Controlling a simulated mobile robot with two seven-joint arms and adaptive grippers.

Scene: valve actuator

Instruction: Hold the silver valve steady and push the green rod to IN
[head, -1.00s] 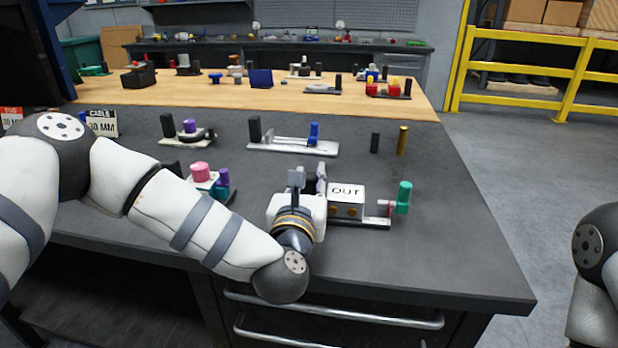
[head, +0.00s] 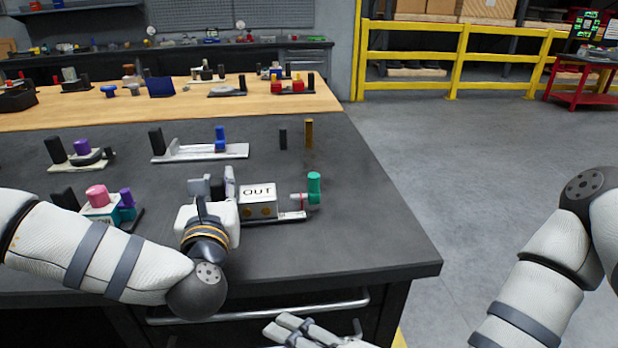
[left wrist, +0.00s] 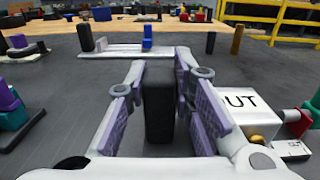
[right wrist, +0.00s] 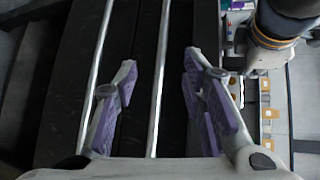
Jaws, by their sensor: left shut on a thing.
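The silver valve (head: 257,204) is a block on a flat base on the dark bench top, with a label reading OUT. The green rod (head: 314,188) stands upright at the valve's right end, joined by a short reddish link. My left gripper (head: 215,186) is at the valve's left end. In the left wrist view its fingers are shut on a black upright post (left wrist: 160,110), beside the valve block. My right gripper (head: 276,328) is low in front of the bench, near the drawers. It is open and empty in the right wrist view (right wrist: 160,95).
Drawer handles (head: 260,306) stick out of the bench front. A pink and teal fixture (head: 97,197) stands left of the valve; a blue-handled fixture (head: 205,150), a dark post and a brass post (head: 309,134) stand behind. Bench top right of the green rod is clear.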

